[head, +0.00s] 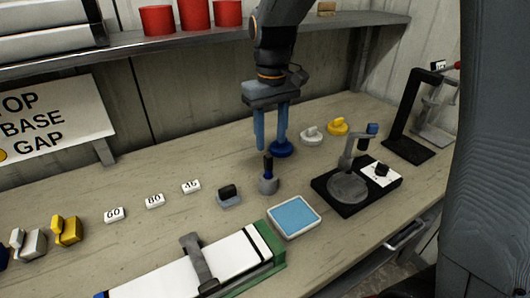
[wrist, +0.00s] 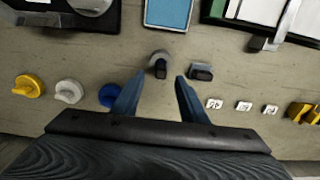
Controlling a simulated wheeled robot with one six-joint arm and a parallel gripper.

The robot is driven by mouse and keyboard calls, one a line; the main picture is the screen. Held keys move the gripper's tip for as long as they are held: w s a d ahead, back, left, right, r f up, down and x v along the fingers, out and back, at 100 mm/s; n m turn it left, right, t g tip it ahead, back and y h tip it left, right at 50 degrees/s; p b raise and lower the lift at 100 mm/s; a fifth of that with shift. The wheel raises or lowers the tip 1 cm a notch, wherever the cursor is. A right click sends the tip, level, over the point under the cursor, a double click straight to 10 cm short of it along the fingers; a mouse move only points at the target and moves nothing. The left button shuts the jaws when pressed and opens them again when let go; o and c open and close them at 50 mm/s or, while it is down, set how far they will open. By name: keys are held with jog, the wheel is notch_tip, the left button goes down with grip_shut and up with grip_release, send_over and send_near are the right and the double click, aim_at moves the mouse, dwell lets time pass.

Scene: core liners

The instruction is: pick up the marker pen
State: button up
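The marker pen (head: 268,162), dark with a blue part, appears to stand upright in a small grey holder (head: 268,185) on the wooden bench. In the wrist view, the pen (wrist: 160,70) shows as a dark shape in the grey holder, ahead of the gap between my fingertips. My gripper (head: 271,145) points down above the bench with its two blue fingers apart and nothing between them. It also shows open in the wrist view (wrist: 161,77). In the head view the fingertips appear above and slightly behind the pen; the exact gap is hard to tell.
A grey block with a black top (head: 229,196) stands left of the holder. A blue-topped tray (head: 294,217) lies in front. A blue knob piece (head: 281,150) sits behind, near the fingers. A black stand (head: 328,195) is right. A shelf (head: 130,50) runs behind the arm.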

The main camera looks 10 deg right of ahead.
aim_at(268, 155)
jog(key=shift+w+f, duration=0.15)
jog(key=shift+w, duration=0.1)
jog(key=shift+a+f+p, duration=0.15)
jog(key=shift+f+p, duration=0.5)
jog(key=shift+f, duration=1.2)
jog(key=shift+a+f+p, duration=0.1)
jog(key=shift+f+p, duration=0.5)
jog(key=shift+f, duration=1.2)
grip_shut()
